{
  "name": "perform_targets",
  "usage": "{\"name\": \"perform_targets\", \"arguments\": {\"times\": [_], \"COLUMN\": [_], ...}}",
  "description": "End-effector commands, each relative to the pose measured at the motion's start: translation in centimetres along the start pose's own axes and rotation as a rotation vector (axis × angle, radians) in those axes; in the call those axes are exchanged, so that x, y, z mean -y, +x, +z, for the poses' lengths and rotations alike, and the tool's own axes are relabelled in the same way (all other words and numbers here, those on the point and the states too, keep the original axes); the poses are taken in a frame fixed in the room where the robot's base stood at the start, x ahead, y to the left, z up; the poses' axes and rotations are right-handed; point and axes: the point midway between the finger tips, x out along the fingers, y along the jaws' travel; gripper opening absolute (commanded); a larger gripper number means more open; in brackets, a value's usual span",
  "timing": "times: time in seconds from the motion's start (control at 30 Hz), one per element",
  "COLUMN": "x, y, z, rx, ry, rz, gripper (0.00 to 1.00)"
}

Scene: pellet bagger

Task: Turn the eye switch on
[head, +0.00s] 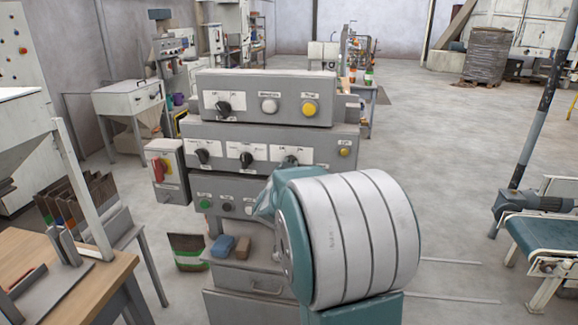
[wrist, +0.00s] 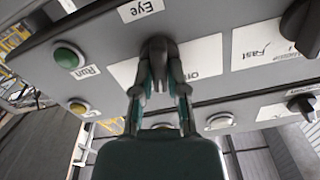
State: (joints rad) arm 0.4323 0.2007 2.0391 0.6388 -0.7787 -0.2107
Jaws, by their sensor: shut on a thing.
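The eye switch (wrist: 160,46) is a dark rotary knob on a grey panel, under an "Eye" label (wrist: 140,10) in the wrist view. My gripper (wrist: 161,72) is shut on this knob, with a finger on each side. The fingers cover much of the knob, so I cannot tell which way its pointer faces. White plates with lettering lie on both sides of it. In the head view, my arm's large teal and grey link stands in front of the grey control cabinet (head: 213,132) and hides much of its right side.
A green button (wrist: 68,55) marked "Run" sits left of the switch in the wrist view, and a dark "Fast" knob (wrist: 303,25) sits right. A yellow button (wrist: 78,106) and a white button (wrist: 219,121) are close below. Blue and brown blocks (head: 223,246) lie on the cabinet's lower ledge.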

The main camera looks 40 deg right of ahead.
Motion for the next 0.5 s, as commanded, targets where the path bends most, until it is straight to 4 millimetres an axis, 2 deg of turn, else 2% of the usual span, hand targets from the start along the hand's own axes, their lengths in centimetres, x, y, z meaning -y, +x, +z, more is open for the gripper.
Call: {"name": "perform_targets", "arguments": {"times": [0.2, 0.5], "x": [0.00, -0.05], "y": [0.00, 0.00], "z": [0.25, 0.28], "rx": [0.006, 0.007], "ry": [0.139, 0.243], "rz": [-0.002, -0.002], "gripper": [0.00, 0.00]}}
